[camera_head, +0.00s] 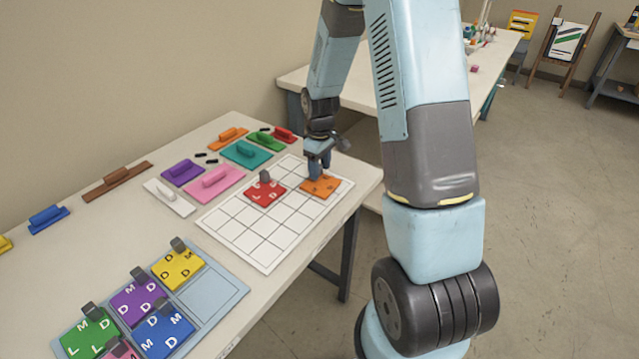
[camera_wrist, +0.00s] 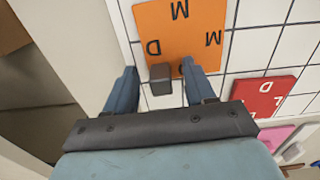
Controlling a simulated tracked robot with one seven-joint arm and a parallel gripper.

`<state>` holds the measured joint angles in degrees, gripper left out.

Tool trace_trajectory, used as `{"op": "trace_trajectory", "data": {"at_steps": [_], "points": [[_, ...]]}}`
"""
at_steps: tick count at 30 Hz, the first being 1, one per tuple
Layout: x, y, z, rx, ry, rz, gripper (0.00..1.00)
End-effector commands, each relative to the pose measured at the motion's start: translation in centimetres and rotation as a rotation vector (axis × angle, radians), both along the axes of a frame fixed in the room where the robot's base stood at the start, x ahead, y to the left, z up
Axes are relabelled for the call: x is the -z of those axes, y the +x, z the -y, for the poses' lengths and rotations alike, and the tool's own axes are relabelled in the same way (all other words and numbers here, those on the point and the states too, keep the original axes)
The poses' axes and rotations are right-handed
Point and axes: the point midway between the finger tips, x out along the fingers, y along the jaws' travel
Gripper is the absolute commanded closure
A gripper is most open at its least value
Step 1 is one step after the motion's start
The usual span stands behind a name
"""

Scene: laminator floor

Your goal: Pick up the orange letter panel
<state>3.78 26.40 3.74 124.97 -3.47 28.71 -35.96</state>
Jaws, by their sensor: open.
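The orange letter panel (camera_head: 327,188) lies flat on the white grid sheet, near its far right corner. In the wrist view the orange panel (camera_wrist: 180,35) shows dark letters M, M and D, and a grey block-shaped grip (camera_wrist: 160,78) at its near edge. My gripper (camera_head: 319,168) is over the panel, pointing down. In the head view my gripper hides the grip.
A red letter panel (camera_head: 265,194) with its own grey grip lies left of the orange one. A blue tray (camera_head: 212,292) holds several other lettered panels at the front left. Coloured handled blocks line the table's back. The grid's front part (camera_head: 262,250) is clear.

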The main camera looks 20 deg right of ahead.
Motion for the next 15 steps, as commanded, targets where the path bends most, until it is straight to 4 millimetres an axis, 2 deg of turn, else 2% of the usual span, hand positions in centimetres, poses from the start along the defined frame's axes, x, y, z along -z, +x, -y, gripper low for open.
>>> {"op": "trace_trajectory", "data": {"at_steps": [6, 15], "points": [[0.04, 0.0, -0.03, 0.0, 0.0, 0.0, 0.46], [0.02, 0.01, -0.06, -0.001, 0.0, 0.0, 0.74]]}}
